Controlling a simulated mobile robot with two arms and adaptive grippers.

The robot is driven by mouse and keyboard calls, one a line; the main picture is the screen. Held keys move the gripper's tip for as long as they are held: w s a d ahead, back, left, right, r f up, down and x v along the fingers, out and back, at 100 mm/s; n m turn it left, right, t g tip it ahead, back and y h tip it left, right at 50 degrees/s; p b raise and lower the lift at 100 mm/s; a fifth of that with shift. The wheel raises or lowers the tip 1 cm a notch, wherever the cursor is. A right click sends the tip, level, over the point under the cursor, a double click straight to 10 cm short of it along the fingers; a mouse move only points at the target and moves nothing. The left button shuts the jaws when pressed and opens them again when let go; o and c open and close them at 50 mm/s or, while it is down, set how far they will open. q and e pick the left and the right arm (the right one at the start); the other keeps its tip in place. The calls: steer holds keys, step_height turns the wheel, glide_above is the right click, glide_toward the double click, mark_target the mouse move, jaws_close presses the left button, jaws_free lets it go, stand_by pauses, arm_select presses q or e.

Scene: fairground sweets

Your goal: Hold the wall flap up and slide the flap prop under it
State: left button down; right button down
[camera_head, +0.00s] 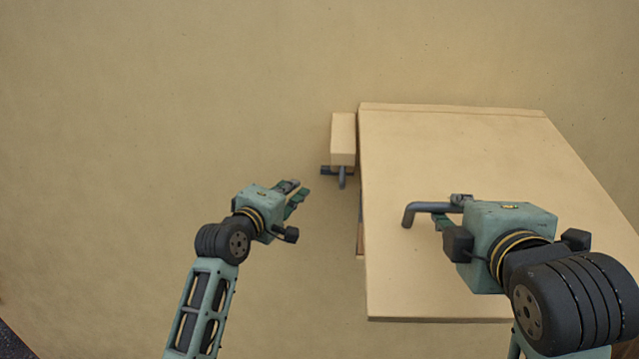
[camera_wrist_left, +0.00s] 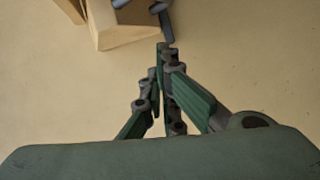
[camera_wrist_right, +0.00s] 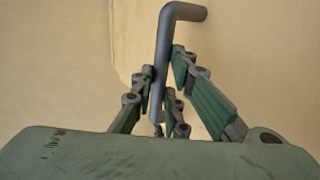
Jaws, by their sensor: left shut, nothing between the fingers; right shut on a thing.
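The wall flap (camera_head: 450,150) is a large tan panel standing out from the wall, its hinge-side edge at the top. My right gripper (camera_head: 448,208) is shut on the grey bent handle (camera_head: 408,214) on the flap; the handle also rises between the fingers in the right wrist view (camera_wrist_right: 165,45). The flap prop (camera_head: 343,138), a tan block with a grey handle (camera_head: 342,178), is just left of the flap's upper left edge. My left gripper (camera_head: 299,194) is shut and empty, below and left of the prop, apart from it. In the left wrist view the prop (camera_wrist_left: 122,28) lies beyond the fingertips.
The plain tan wall (camera_head: 150,120) is bare to the left and above. A small piece of brown edge shows beside the flap's left edge, below the prop; I cannot tell what it is. What lies behind the flap is mostly hidden.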

mark_target(343, 157)
steer(key=shift+r, duration=0.15)
arm_select(q)
steer(key=w+d, duration=0.5)
steer(key=d, duration=0.1)
steer(key=shift+w+d+f, duration=0.15)
steer(key=shift+w+f, duration=0.1)
steer(key=shift+f, duration=0.2)
steer(key=d, duration=0.4)
steer(key=shift+a, duration=0.1)
